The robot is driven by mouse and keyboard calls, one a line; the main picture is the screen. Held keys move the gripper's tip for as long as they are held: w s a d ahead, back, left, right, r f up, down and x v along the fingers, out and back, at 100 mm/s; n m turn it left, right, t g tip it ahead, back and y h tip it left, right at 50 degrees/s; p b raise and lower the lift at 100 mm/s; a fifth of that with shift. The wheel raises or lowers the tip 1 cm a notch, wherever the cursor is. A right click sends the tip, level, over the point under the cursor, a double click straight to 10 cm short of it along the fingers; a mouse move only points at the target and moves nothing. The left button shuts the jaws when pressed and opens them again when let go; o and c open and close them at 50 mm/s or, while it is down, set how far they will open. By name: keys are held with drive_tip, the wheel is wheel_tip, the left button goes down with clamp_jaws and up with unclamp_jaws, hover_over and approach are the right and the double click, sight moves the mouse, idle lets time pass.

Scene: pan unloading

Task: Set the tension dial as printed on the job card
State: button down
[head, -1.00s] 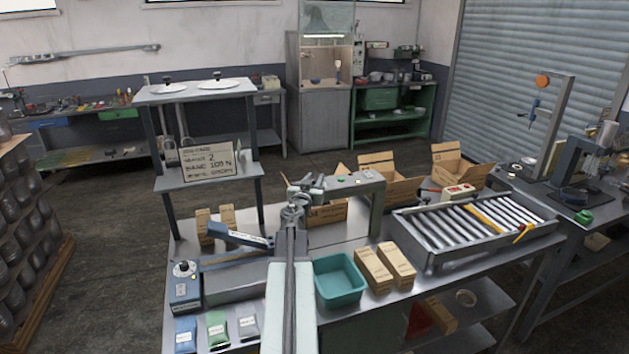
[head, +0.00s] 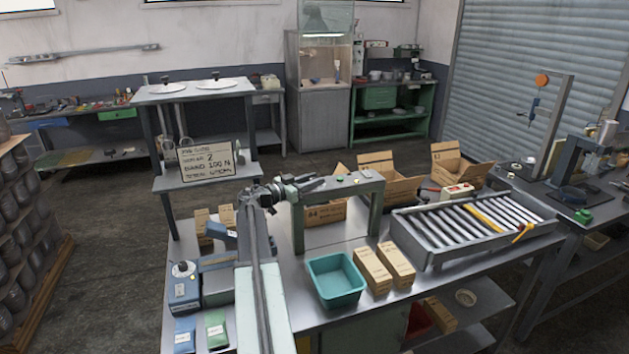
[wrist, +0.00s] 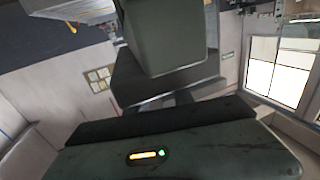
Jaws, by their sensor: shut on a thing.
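The job card (head: 207,164) leans on the shelf of the tall grey stand. The wrist view shows a grey-green block close ahead, with no dial visible.
A blue-topped lever device (head: 222,234) stands beside the dial box, partly hidden by my arm. A green-grey arch (head: 377,208), teal bin (head: 337,280), upright cartons (head: 372,270) and roller conveyor (head: 475,225) stand to the right. Blue (head: 184,333) and green (head: 216,331) packets lie in front.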

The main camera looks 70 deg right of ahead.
drive_tip(key=shift+w+m+g+y, duration=0.2)
drive_tip(key=shift+m+g+y, duration=1.7)
drive_tip(key=shift+g+y, duration=0.25)
drive_tip(key=shift+r, duration=0.1)
drive_tip(key=c, duration=1.1)
unclamp_jaws()
drive_tip(key=shift+s, duration=0.1)
drive_tip(key=v, duration=0.8)
drive_tip(key=shift+d, duration=0.1)
